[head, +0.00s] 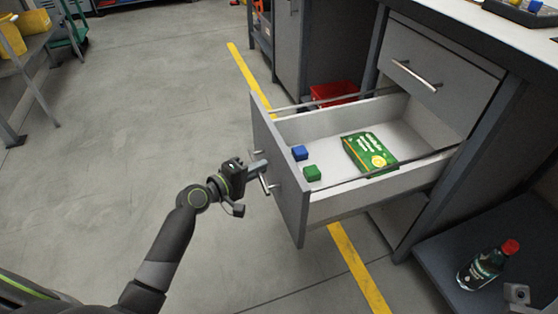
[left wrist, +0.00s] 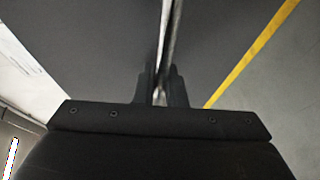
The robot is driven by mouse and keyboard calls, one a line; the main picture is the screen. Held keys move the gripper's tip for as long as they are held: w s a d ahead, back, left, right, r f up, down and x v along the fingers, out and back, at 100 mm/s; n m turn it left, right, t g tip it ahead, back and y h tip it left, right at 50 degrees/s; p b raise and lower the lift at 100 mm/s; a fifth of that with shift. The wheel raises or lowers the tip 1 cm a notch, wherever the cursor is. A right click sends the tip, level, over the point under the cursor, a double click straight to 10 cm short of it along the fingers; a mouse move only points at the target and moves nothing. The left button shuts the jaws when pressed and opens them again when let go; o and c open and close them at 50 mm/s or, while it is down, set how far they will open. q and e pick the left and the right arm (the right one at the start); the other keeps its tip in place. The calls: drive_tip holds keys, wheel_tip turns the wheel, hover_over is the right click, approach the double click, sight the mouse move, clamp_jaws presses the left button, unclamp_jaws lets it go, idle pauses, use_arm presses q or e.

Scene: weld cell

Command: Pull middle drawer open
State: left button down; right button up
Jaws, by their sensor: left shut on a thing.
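The middle drawer (head: 430,174) is pulled far out of the grey cabinet. Its dark front (head: 288,190) faces left, with a metal bar handle (head: 267,184) on it. Inside the drawer lie a blue cube (head: 299,153), a green cube (head: 312,173) and a green box (head: 369,153). My left gripper (head: 256,168) is at the drawer front and is shut on the handle. In the left wrist view the two fingers (left wrist: 160,88) are on either side of the bar handle (left wrist: 170,45).
A closed drawer with a bar handle (head: 416,76) is above. A red bin (head: 333,94) is behind the open drawer. A bottle with a red cap (head: 487,265) stands on a low shelf at the lower right. The floor (head: 130,130) on the left is clear.

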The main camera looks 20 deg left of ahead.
use_arm(q)
drive_tip(key=shift+s+a+f, duration=0.1)
drive_tip(key=shift+s+a, duration=0.55)
drive_tip(key=shift+a, duration=0.25)
drive_tip(key=shift+s+a, duration=0.65)
drive_tip(key=shift+a, duration=0.2)
drive_tip(key=c, duration=1.8)
unclamp_jaws()
drive_tip(key=shift+o, duration=0.2)
drive_tip(key=v, duration=1.7)
drive_tip(key=shift+s+a, duration=0.1)
drive_tip(key=shift+r, duration=0.2)
